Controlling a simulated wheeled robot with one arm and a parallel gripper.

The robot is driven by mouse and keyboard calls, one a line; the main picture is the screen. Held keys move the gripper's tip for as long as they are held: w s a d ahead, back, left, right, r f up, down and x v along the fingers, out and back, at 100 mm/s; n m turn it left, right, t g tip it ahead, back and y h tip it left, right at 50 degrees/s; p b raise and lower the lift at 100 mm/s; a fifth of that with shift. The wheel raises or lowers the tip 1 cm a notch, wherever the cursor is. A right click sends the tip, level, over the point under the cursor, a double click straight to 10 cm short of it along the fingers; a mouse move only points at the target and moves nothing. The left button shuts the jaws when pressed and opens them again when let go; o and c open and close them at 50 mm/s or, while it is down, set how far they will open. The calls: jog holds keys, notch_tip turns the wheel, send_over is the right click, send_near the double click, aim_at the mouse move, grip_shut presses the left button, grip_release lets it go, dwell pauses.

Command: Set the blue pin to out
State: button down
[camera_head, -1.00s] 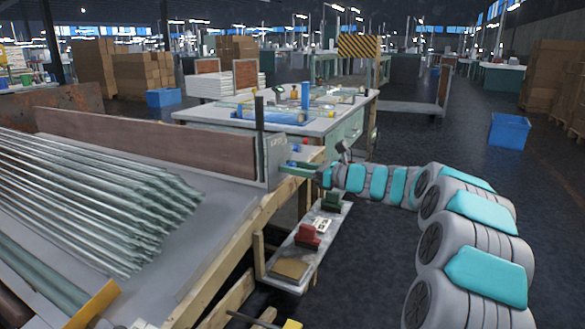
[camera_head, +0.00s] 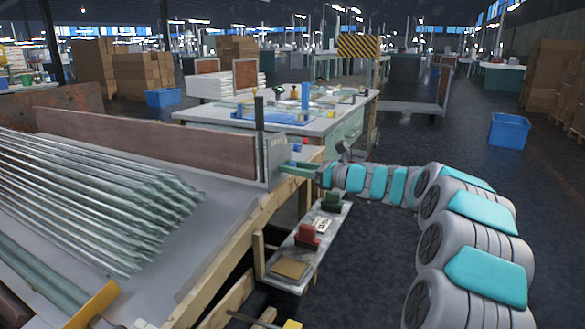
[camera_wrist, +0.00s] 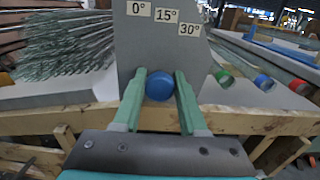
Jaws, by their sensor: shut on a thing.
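The blue pin (camera_wrist: 160,86) shows its round blue knob in the middle of the wrist view, in front of a grey plate (camera_wrist: 150,48) marked 0°, 15° and 30°. My gripper (camera_wrist: 161,77) has its two green fingers on the left and right of the knob and is shut on it. The knob lies below the labels; how far the pin sits in the plate is hidden behind it. In the head view my gripper (camera_head: 297,168) is at the grey plate (camera_head: 276,153) at the end of a long brown fence, and the fingers hide the pin.
A bundle of glass tubes (camera_head: 90,200) lies on the bench left of the plate. Red, green and blue tube ends (camera_wrist: 263,82) show to the right in the wrist view. A low shelf (camera_head: 305,250) with red and green items is below.

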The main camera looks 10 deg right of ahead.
jog(key=shift+s+d+r+p, duration=0.2)
jog(key=shift+s+d+p, duration=0.15)
jog(key=shift+d+p, duration=0.25)
jog(key=shift+s+d+f+p, duration=0.15)
jog(key=shift+s+d+p, duration=0.1)
jog(key=shift+p, duration=0.1)
jog(key=shift+c, duration=2.4)
grip_release()
jog(key=v, duration=0.7)
jog(key=shift+s+d, duration=0.25)
jog(key=shift+d, duration=0.05)
